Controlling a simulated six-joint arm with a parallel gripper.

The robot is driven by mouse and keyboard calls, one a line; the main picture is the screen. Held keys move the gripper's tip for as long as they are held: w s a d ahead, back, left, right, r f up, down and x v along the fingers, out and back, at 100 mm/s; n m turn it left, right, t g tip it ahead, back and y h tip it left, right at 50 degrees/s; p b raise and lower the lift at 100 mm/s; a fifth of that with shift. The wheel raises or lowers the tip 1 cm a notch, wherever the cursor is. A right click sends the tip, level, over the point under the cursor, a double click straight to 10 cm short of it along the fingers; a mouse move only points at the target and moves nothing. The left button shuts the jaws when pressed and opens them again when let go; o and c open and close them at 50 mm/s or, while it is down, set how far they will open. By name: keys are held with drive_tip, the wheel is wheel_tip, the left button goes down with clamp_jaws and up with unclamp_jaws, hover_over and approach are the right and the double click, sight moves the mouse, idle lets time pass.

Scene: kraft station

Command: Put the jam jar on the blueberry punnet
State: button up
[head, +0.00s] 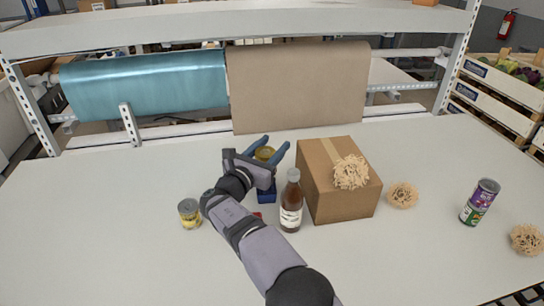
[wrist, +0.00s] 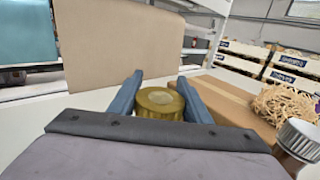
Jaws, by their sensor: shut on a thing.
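The jam jar shows as a gold lid (wrist: 160,102) between the two blue fingers of my gripper (wrist: 160,92) in the wrist view. In the head view the gold lid (head: 265,153) is also between the fingers of my gripper (head: 270,149), which is shut on the jar. The jar's body is mostly hidden by my gripper. A dark blue item (head: 267,195), which looks like the blueberry punnet, sits on the table just below my gripper. My wrist partly hides it. I cannot tell whether the jar touches it.
A brown bottle (head: 291,205) stands close right of the blue item, beside a cardboard box (head: 325,200) topped with wood shreds (head: 351,172). The table's left side is clear.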

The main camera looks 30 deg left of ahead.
drive_tip(key=shift+f+p, duration=0.55)
drive_tip(key=shift+f, duration=1.2)
drive_tip(key=shift+f, duration=0.15)
drive_tip(key=o, duration=1.4)
drive_tip(key=shift+f, duration=0.1)
drive_tip(key=shift+c, duration=0.2)
drive_tip(key=shift+s, duration=0.35)
drive_tip(key=s+d+b, duration=0.1)
drive_tip(key=s+b, duration=0.2)
drive_tip(key=s, duration=0.8)
drive_tip(key=shift+s+b, duration=0.2)
drive_tip(key=shift+b, duration=0.2)
